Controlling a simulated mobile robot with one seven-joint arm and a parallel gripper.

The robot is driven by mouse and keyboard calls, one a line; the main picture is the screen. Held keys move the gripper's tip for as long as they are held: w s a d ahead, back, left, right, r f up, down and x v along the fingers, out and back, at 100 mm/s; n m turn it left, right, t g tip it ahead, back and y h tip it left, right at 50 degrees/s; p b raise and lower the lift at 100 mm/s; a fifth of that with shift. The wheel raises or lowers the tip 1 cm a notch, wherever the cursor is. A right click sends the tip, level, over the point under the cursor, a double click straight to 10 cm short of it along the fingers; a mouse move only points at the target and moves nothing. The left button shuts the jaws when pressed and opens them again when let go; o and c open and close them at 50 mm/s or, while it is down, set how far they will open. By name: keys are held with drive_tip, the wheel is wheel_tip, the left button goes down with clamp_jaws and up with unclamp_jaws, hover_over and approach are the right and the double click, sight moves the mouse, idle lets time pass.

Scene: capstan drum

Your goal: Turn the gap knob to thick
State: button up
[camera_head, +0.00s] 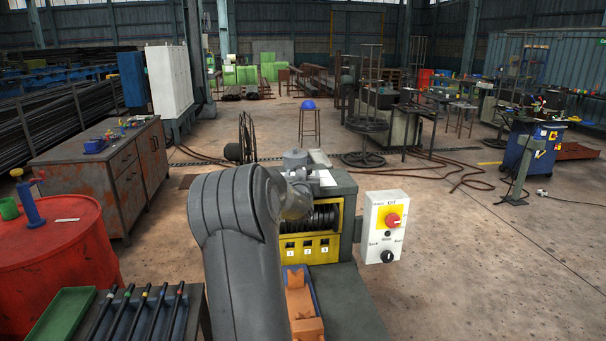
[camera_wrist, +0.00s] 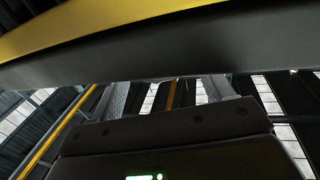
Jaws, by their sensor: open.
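A white control box (camera_head: 384,228) stands at the right of the drum machine. It has a red knob (camera_head: 393,220) on a yellow plate and a black knob (camera_head: 387,256) below. Its small lettering is too small to read surely, so I cannot tell which knob is the gap knob. My gripper is hard to make out in the head view, behind my arm near the machine top. In the wrist view my gripper (camera_wrist: 167,88) shows two grey fingers spread apart, with nothing seen between them. A yellow and black band crosses in front, hiding the fingertips.
The drum machine (camera_head: 347,190) has a yellow front panel (camera_head: 309,249) with numbered labels. A blue tray (camera_head: 315,291) with orange pieces lies below it. A red drum (camera_head: 60,262), a green tray (camera_head: 62,318) and a rusty cabinet (camera_head: 125,185) stand left.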

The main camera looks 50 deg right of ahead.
drive_tip(key=v, duration=0.8)
idle(0.4)
